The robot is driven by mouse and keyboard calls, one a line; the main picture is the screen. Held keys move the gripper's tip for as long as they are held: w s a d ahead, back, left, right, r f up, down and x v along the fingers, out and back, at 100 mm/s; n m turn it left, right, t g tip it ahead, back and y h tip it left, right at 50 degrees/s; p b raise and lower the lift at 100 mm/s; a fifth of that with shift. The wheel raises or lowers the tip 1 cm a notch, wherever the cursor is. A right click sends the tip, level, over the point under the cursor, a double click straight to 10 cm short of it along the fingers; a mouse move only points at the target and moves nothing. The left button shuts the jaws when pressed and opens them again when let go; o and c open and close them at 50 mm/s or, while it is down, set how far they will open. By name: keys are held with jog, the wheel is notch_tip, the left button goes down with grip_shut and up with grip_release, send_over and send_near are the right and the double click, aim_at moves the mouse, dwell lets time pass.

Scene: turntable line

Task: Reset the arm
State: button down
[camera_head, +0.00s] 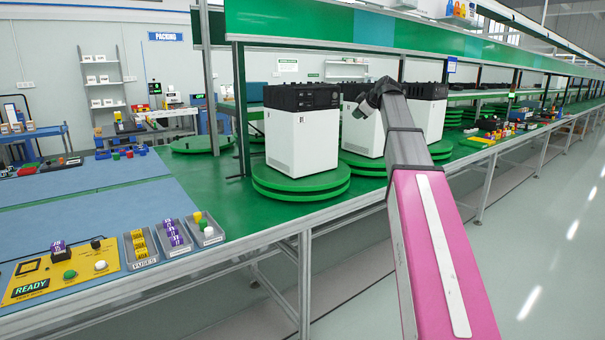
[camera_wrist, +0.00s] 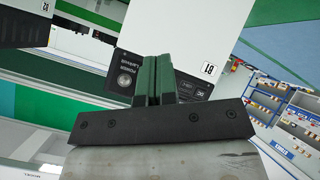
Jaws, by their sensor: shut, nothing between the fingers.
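My arm reaches from the lower right of the head view toward the white cabinets with black tops. My gripper shows in the wrist view (camera_wrist: 153,82), with its two dark green fingers pressed together and nothing between them. In the head view the gripper is small and dark at the arm's far end, and its fingers cannot be made out. A white cabinet with a black top (camera_head: 301,135) stands upright on a green turntable (camera_head: 301,192), left of my arm.
A second white cabinet (camera_head: 362,130) is partly behind my arm, and a third (camera_head: 430,118) stands farther right. A yellow panel reading READY (camera_head: 62,271) and grey trays of fuses (camera_head: 141,250) lie front left. Green overhead beams cross above. The right aisle floor (camera_head: 560,230) is clear.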

jog(key=s+a+f+m+g+h, duration=0.15)
jog(key=s+f, duration=0.25)
jog(key=f, duration=0.7)
jog(key=s+f+m+g, duration=0.1)
jog(key=s+f+m, duration=0.25)
jog(key=f, duration=0.75)
jog(key=s+a+f+m+g+h, duration=0.15)
jog(key=s+f, duration=0.35)
jog(key=f, duration=0.7)
jog(key=s+f+m+g+h, duration=0.2)
jog(key=s+f+m+g, duration=0.3)
jog(key=s+f, duration=1.8)
jog(key=shift+s+d+m+h, duration=0.15)
jog(key=shift+s+m+h, duration=0.15)
jog(key=shift+s+m, duration=0.75)
jog(key=shift+w+f, duration=0.1)
jog(key=shift+w, duration=0.05)
